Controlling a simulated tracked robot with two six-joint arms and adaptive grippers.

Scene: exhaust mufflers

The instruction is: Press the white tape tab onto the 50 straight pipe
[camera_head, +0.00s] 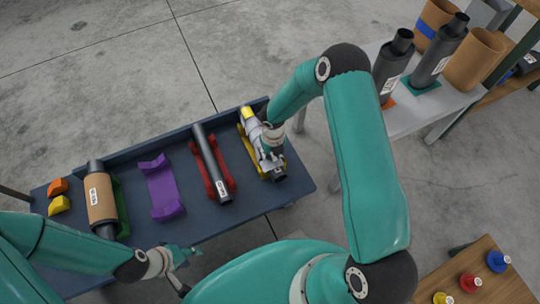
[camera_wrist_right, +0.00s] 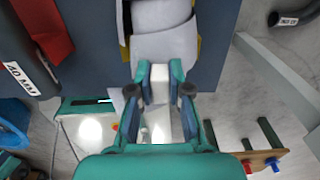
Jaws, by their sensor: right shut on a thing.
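A dark pipe wrapped in white and grey (camera_head: 252,128) lies in the yellow cradle (camera_head: 263,172) at the right end of the bench; the white wrap also shows in the right wrist view (camera_wrist_right: 163,42). My right gripper (camera_head: 270,147) is over this pipe. In the right wrist view its fingers (camera_wrist_right: 160,84) are shut on a white tab (camera_wrist_right: 159,76), at the near edge of the wrap. Whether the tab touches the pipe I cannot tell. My left gripper (camera_head: 186,268) is open and empty at the bench's near edge. The size label of the wrapped pipe is not readable.
The blue-grey bench (camera_head: 140,211) also bears a labelled black pipe (camera_head: 207,150) in a red cradle, an empty purple cradle (camera_head: 160,187), and a brown-wrapped muffler (camera_head: 100,197) in a green cradle. Orange and yellow blocks lie at its left end. A grey table (camera_head: 405,119) with mufflers stands right.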

